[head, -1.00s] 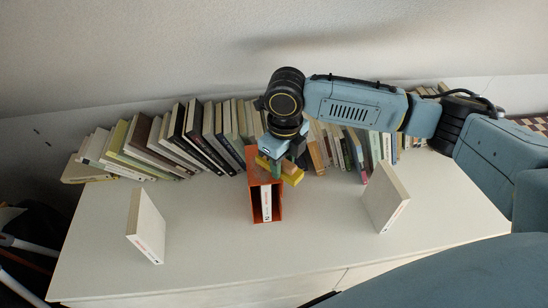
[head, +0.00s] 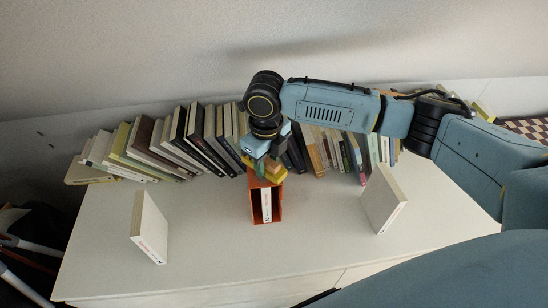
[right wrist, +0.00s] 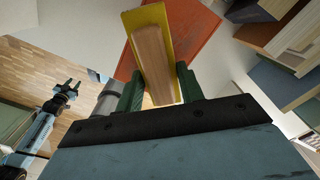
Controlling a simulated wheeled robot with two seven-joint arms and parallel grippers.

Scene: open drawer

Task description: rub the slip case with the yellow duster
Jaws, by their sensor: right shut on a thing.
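The orange slip case (head: 279,208) stands upright in the middle of the white top, its open side facing me with one white book (head: 266,204) in it. My right gripper (head: 264,160) is shut on the yellow duster (head: 274,174), over the far end of the case's top. In the right wrist view the duster (right wrist: 178,55) and its wooden handle lie between the green fingers, with the orange case (right wrist: 190,30) behind. I cannot tell whether the duster touches the case. My left gripper (right wrist: 70,87) is small at the left of the right wrist view; its fingers look apart and empty.
A row of leaning books (head: 165,145) lines the wall behind the case. A white book (head: 149,228) stands at the left and another (head: 383,200) at the right. The white top (head: 205,235) is clear between these and the case.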

